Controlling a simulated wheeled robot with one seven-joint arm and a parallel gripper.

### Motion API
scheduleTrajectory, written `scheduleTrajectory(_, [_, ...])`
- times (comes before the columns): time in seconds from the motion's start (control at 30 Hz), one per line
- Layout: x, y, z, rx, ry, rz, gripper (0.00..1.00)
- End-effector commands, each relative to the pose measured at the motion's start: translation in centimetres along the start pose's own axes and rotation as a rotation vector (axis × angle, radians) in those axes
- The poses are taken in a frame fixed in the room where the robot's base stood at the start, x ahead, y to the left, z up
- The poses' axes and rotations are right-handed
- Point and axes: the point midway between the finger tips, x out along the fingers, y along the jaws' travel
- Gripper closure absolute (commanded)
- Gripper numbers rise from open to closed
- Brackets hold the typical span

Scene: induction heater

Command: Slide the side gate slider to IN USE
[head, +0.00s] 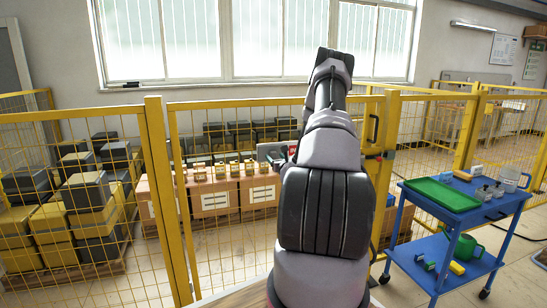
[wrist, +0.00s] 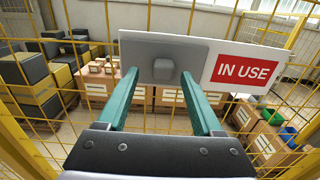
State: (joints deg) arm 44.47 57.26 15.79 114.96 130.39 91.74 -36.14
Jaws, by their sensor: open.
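The side gate slider (wrist: 140,50) is a grey plate with a squarish grey knob (wrist: 163,69), at the upper middle of the wrist view. The red IN USE label (wrist: 245,68) on a white sign shows uncovered to the right of the plate. My gripper (wrist: 160,76) is open, its two teal fingers pointing toward the plate. The knob appears between the fingertips, with a gap on both sides; how far the tips are from the plate in depth is unclear. In the head view my arm hides most of the gripper and the sign.
The yellow mesh fence (head: 80,190) and gate stand in front of me. Behind it are boxes (head: 210,200) and stacked yellow and dark blocks (head: 85,205). A blue cart (head: 455,205) with a green tray (head: 440,193) stands close on the right.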

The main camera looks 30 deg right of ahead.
Motion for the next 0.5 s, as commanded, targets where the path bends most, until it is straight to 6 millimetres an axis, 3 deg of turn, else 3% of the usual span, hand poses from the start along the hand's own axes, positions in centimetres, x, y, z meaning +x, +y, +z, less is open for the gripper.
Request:
scheduleTrajectory(0.3, [-6.2,0.1,0.0,-0.001,0.001,0.001,0.32])
scheduleTrajectory(0.5, [-7.9,0.1,0.0,-0.001,0.0,0.001,0.32])
